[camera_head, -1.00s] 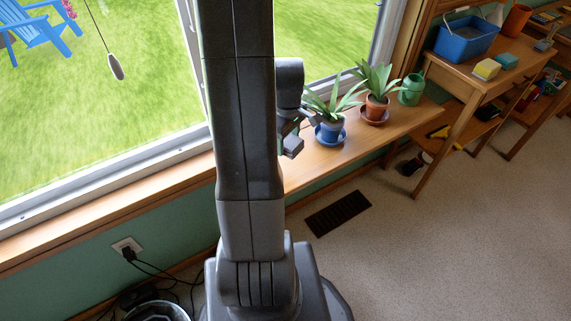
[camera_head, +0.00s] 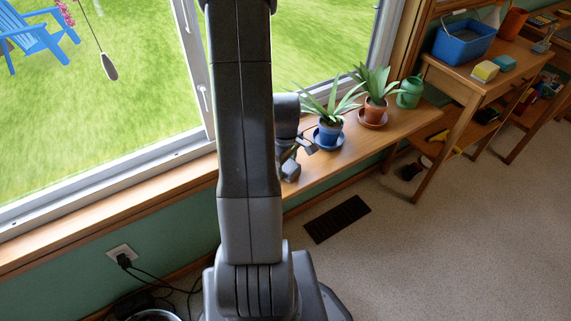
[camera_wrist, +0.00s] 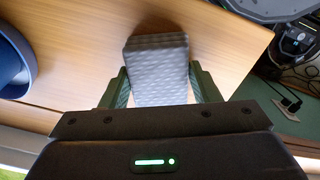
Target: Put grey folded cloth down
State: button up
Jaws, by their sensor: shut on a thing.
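The grey folded cloth (camera_wrist: 158,68) has a dimpled texture and sits between the two fingers of my gripper (camera_wrist: 158,76) in the wrist view. My gripper is shut on it. The wooden sill shelf (camera_wrist: 95,68) lies beneath the cloth. I cannot tell whether the cloth touches the wood. In the head view my gripper (camera_head: 292,164) is partly hidden behind my arm, low over the shelf (camera_head: 350,158) and left of the blue potted plant (camera_head: 330,130). The cloth is not clear in that view.
The blue pot's saucer (camera_wrist: 14,65) is left of the cloth in the wrist view. A terracotta potted plant (camera_head: 375,105) and a green watering can (camera_head: 410,92) stand farther along the shelf. A side table (camera_head: 470,78) holds a blue bin (camera_head: 465,42) and sponges.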

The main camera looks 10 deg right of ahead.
aim_at(285, 165)
jog(key=o, duration=0.9)
notch_tip(285, 165, up, 12)
jog(key=p, duration=0.3)
jog(key=shift+r, duration=0.15)
notch_tip(285, 165, down, 13)
jog(key=b, duration=0.3)
notch_tip(285, 165, up, 3)
jog(key=shift+r+p, duration=0.1)
jog(key=shift+p, duration=0.4)
jog(key=shift+r, duration=0.6)
